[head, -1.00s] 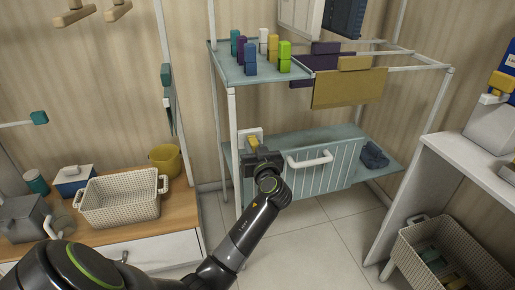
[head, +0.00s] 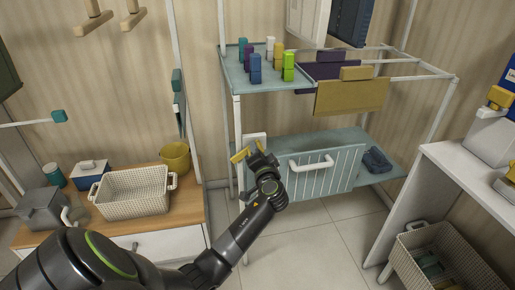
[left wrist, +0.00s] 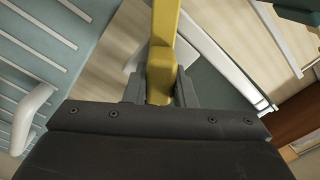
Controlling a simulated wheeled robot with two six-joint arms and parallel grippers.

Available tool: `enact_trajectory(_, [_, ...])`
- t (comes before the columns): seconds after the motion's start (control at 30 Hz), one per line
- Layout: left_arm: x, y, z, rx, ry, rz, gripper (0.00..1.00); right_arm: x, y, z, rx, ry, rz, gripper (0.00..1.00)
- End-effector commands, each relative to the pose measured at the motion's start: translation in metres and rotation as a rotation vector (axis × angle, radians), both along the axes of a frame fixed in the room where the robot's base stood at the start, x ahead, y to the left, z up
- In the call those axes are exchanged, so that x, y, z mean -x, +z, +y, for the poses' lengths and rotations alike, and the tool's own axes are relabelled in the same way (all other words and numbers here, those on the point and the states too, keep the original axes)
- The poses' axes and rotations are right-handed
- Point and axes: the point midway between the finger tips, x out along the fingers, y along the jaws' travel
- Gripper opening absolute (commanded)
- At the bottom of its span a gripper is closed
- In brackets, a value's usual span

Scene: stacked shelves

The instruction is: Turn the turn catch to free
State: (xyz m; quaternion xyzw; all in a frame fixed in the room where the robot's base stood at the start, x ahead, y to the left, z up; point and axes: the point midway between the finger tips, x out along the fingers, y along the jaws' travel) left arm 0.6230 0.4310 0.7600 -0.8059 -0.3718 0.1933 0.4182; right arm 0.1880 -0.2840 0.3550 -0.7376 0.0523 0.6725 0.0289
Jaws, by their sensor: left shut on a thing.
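The yellow turn catch (head: 241,155) sits in front of a white plate (head: 254,139) at the left end of the slatted teal front with a white handle. My left gripper (head: 261,153) is at the catch, its wrist tilted. In the left wrist view the yellow catch (left wrist: 163,45) runs up from between the two dark fingers (left wrist: 160,95), which are shut on it. In the head view the catch's bar points to the left and slightly down, and the gripper hides part of it. My right gripper is in no view.
The slatted teal front (head: 322,171) is right beside the gripper. Above, a shelf (head: 262,85) carries several coloured blocks. A woven basket (head: 130,206) stands on the wooden counter at left. A white-topped unit (head: 470,165) is at right. The floor between is clear.

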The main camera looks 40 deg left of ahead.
Motion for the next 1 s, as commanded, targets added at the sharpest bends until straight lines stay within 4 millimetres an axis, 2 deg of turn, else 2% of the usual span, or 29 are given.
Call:
enact_trajectory(0.3, [-0.001, 0.004, -0.001, -0.192, -0.003, 0.223, 0.0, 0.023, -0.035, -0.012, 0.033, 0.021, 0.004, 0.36])
enact_trajectory(0.5, [-0.001, 0.003, -0.001, -0.291, -0.003, 0.337, 0.0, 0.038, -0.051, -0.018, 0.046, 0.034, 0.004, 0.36])
enact_trajectory(1.0, [-0.001, 0.001, -0.001, -0.406, -0.004, 0.471, 0.0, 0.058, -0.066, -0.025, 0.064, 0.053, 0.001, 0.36])
